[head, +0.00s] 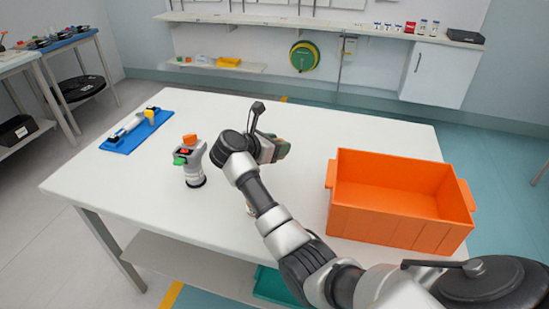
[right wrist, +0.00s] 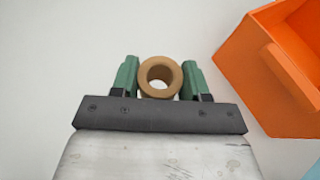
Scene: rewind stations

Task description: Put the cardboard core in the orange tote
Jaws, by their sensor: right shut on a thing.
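The cardboard core (right wrist: 144,89), a short brown tube with an open middle, is between the two green fingers of my right gripper (right wrist: 160,80) in the right wrist view. The gripper is shut on it. In the head view my right gripper (head: 279,148) is over the middle of the white table, and the core cannot be made out there behind the gripper and arm. The orange tote (head: 385,215) stands open on the right of the table, to the right of the gripper. It also shows at the right of the right wrist view (right wrist: 262,82). My left gripper is not in view.
A grey device (head: 193,170) with orange and green parts stands on the table left of my right arm. A blue mat (head: 122,143) with tools lies at the far left. The white table (head: 330,127) is bare behind the tote. Wall shelves are beyond it.

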